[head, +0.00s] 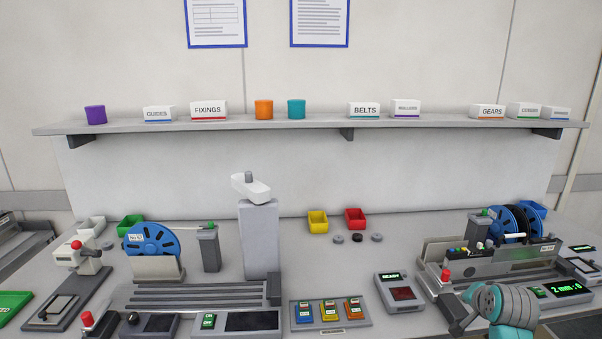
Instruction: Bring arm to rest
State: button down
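Part of my arm (505,303), a ribbed grey link with a teal cap, shows at the bottom right, in front of the right feeder unit. A dark grey piece (457,316) at its left end may be part of my gripper. No fingertips can be made out, and I cannot tell whether anything is held. The rest of my arm is out of frame.
A blue reel (151,240) stands on the left feeder, beside a tall grey post (260,240). Yellow (318,222) and red (355,218) bins stand at the back. A shelf (320,123) with labelled boxes runs above.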

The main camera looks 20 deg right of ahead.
jog(key=shift+n+t, duration=0.4)
jog(key=shift+n, duration=0.5)
jog(key=a+f, duration=0.2)
jog(key=s+a+f, duration=0.1)
jog(key=a+f, duration=0.5)
jog(key=shift+s, duration=0.2)
jog(key=s+a+f+n+t+y, duration=0.1)
jog(key=s+a+f+n+t, duration=0.3)
jog(key=s+a, duration=0.65)
jog(key=s+a+f+n+g+y, duration=0.1)
jog(key=s+a+f+n, duration=0.1)
jog(key=s+a+f, duration=0.85)
jog(key=s+a+r+n+t+y, duration=0.1)
jog(key=s+a+r+n, duration=0.2)
jog(key=s+a+r, duration=0.3)
jog(key=s+a+r+n+t+y, duration=0.1)
jog(key=s+a+r, duration=0.5)
jog(key=s, duration=0.6)
notch_tip(320, 180, up, 3)
jog(key=n+y, duration=0.1)
jog(key=n, duration=0.1)
jog(key=shift+s+f+n+t, duration=0.2)
jog(key=shift+s+n+t, duration=0.1)
jog(key=shift+s, duration=0.05)
